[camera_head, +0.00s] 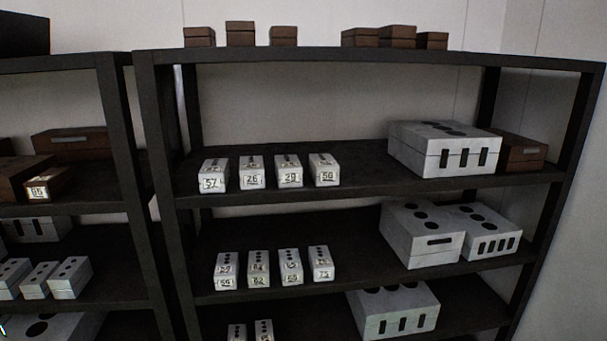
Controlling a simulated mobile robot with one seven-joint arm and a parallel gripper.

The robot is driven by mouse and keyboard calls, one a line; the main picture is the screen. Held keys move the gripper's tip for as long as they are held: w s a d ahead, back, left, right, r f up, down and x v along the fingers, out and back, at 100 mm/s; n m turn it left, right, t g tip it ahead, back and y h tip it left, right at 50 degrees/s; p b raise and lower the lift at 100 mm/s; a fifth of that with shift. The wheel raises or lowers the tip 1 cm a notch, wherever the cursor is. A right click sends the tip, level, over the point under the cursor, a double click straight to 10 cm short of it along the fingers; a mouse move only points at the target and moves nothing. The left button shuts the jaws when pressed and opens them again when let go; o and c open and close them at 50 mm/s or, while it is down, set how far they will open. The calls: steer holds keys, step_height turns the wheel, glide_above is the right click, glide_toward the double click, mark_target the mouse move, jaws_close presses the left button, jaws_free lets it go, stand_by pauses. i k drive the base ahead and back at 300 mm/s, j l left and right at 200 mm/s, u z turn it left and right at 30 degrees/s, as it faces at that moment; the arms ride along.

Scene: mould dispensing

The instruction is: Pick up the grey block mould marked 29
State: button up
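The grey block mould marked 29 (289,170) stands on the upper middle shelf, third from the left in a row of similar light grey blocks. Its label faces me, and dark spots show on its top. The mould marked 26 (251,171) stands to its left and the one marked 50 (324,169) to its right, with narrow gaps between. A mould marked 57 (214,174) is at the row's left end. My gripper is not in view.
The dark shelf unit (370,178) has large grey moulds (443,145) at right and brown boxes (397,37) on top. A lower row of small moulds (290,266) sits below. A post (160,170) stands left. Shelf space right of the 50 mould is clear.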

mark_target(288, 169)
steer(key=j+z, duration=0.1)
steer(key=z, duration=0.25)
steer(key=j+z, duration=0.15)
steer(key=z, duration=0.25)
steer(key=j+z, duration=0.1)
steer(key=z, duration=0.25)
steer(key=j+z, duration=0.3)
steer(key=j, duration=0.2)
steer(key=k+j+z, duration=0.1)
steer(key=j+z, duration=0.25)
steer(key=k+j+z, duration=0.1)
steer(key=j, duration=0.25)
steer(key=k+j+z, duration=0.1)
steer(key=j, duration=0.25)
steer(key=k+j, duration=0.15)
steer(key=j, duration=0.2)
steer(key=j+z, duration=0.1)
steer(key=j, duration=1)
steer(key=i+j, duration=0.35)
steer(key=i, duration=0.15)
